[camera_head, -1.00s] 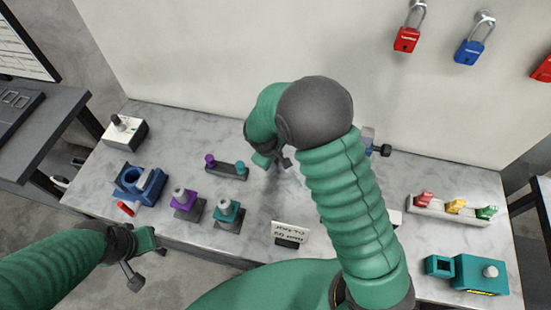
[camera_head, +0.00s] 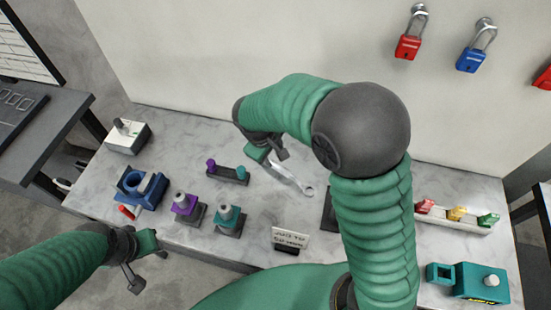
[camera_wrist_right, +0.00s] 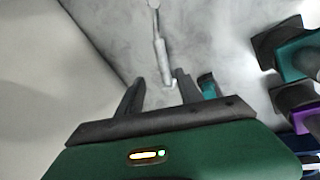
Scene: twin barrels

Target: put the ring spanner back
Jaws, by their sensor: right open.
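The ring spanner (camera_head: 290,178), a silver bar with a ring at its right end, lies on the marble bench just beyond my right gripper (camera_head: 270,156). In the right wrist view the spanner (camera_wrist_right: 160,48) points away from me, its near end between the tips of my open right gripper (camera_wrist_right: 160,88). The fingers stand apart and I see no grip on it. My left gripper (camera_head: 148,270) hangs empty in front of the bench, its fingers apart.
A dark flat piece (camera_head: 328,212) is partly hidden by my right arm. A sign (camera_head: 290,238), a two-peg block (camera_head: 228,174), purple (camera_head: 184,206) and teal (camera_head: 229,218) fixtures, and a blue holder (camera_head: 140,188) stand around. A coloured-block tray (camera_head: 455,218) is at right.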

